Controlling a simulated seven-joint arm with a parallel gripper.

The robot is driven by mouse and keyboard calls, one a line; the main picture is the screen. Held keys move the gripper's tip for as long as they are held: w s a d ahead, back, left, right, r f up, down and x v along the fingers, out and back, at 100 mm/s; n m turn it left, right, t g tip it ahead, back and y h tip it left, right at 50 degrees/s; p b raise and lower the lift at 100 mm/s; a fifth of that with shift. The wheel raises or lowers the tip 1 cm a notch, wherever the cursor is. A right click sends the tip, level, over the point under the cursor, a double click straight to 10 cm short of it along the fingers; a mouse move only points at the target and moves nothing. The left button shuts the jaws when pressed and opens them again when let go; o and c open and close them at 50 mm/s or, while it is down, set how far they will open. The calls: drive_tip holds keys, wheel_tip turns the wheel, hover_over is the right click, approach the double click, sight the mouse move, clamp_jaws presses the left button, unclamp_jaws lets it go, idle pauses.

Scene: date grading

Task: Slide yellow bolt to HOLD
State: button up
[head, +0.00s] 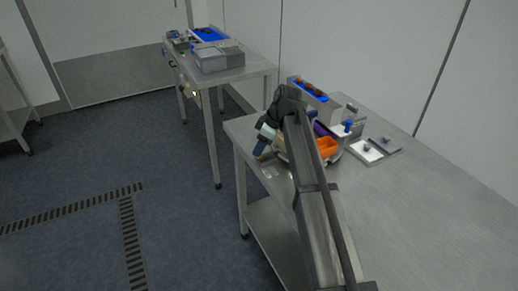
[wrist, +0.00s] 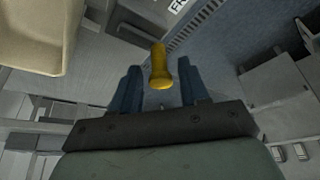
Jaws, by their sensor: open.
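The yellow bolt (wrist: 160,73) shows in the wrist view as a short rounded knob with a wider collar. It stands between the two blue fingers of my gripper (wrist: 158,68). The fingers are spread, with a gap visible on each side of the knob, so it is not clasped. In the head view my gripper (head: 261,147) points down at the near left edge of the right table. The bolt cannot be made out there. No HOLD mark is readable; a cut-off white label (wrist: 178,5) shows at the top of the wrist view.
A beige tray or bin (wrist: 35,35) fills the wrist view's upper left. A grey block (wrist: 275,82) stands at right. The right table's front (head: 420,220) is clear.

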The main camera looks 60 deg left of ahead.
drive_tip(key=shift+x, duration=0.9)
drive_tip(key=shift+c, duration=0.3)
clamp_jaws()
